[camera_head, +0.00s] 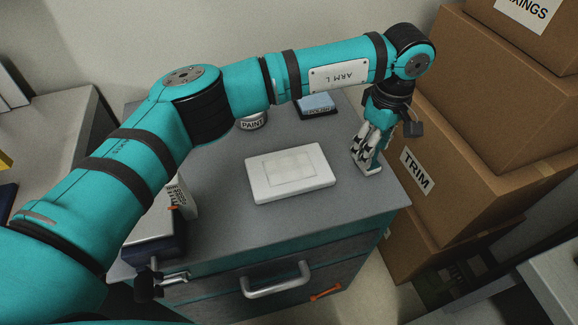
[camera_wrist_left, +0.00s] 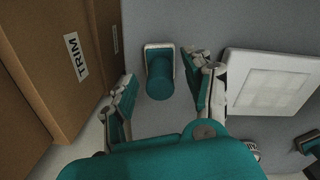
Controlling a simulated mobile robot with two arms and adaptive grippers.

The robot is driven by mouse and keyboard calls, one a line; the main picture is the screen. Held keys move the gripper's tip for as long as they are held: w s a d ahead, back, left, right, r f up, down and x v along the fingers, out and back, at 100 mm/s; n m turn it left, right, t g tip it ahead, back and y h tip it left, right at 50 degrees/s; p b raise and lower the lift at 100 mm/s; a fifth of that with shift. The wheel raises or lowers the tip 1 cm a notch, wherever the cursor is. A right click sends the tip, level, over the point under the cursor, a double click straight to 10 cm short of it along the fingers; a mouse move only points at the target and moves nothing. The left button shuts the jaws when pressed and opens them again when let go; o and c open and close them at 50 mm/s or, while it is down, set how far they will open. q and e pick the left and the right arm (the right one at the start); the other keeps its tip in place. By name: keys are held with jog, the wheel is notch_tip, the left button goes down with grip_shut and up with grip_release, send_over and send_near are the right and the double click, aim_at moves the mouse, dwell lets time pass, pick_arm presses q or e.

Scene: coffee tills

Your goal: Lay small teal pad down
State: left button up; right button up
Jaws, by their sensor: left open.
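The small teal pad (camera_head: 373,170) rests on the grey cabinet top near its right edge. Its pale base shows low between the fingers, which partly hide it. In the left wrist view the pad (camera_wrist_left: 159,78) shows a rounded teal upper part and a whitish rim. My left gripper (camera_head: 367,146) points down over the pad with its fingers apart. In the wrist view one finger is on each side of the pad, with visible gaps.
A white tray (camera_head: 262,189) with a paler square lies left of the gripper. Behind are a PAINT can (camera_head: 252,122) and a blue block (camera_head: 318,102) on a dark holder. A dark blue vise-like thing (camera_head: 160,248) sits front left. Cardboard boxes (camera_head: 440,185) stand close on the right.

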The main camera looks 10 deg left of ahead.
pick_arm(q)
jog(key=shift+r, duration=4)
pick_arm(e)
jog(key=shift+s+d, duration=0.1)
jog(key=shift+d, duration=0.3)
